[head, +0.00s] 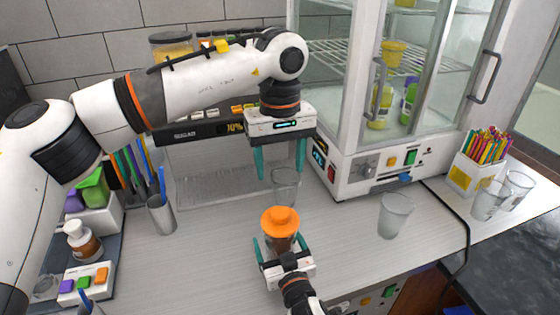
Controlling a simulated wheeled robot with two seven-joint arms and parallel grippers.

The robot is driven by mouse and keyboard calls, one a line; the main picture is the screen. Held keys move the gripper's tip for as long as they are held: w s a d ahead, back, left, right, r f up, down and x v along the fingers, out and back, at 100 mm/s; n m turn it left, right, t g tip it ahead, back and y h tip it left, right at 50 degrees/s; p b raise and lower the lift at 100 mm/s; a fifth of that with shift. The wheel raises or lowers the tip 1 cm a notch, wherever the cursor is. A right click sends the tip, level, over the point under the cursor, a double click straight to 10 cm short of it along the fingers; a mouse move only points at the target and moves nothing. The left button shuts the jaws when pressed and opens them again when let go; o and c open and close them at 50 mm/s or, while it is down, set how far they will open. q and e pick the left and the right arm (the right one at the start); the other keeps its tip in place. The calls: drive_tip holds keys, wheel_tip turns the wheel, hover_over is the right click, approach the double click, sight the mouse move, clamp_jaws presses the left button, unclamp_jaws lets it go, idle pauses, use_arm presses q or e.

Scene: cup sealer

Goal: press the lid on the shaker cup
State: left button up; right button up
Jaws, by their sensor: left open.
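The shaker cup (284,243) stands upright on the counter at the lower middle, dark and mostly hidden. The orange lid (280,219) sits on top of it; I cannot tell how firmly it is seated. My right gripper (280,244) comes in from the bottom, with one teal finger on each side of the cup. I cannot tell whether the fingers touch it. My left gripper (281,178) is open and empty, pointing down, above and behind the lid and apart from it.
A clear glass (287,187) stands behind the lid, partly behind my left gripper's fingers. Another clear cup (395,215) stands to the right. A glass-doored cabinet (345,173) is at back right. A metal tumbler (160,214) with straws stands at left.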

drive_tip(key=b+v, duration=0.2)
drive_tip(key=v, duration=0.9)
drive_tip(key=shift+f, duration=0.1)
drive_tip(key=shift+s+d, duration=0.2)
drive_tip(key=shift+s, duration=0.25)
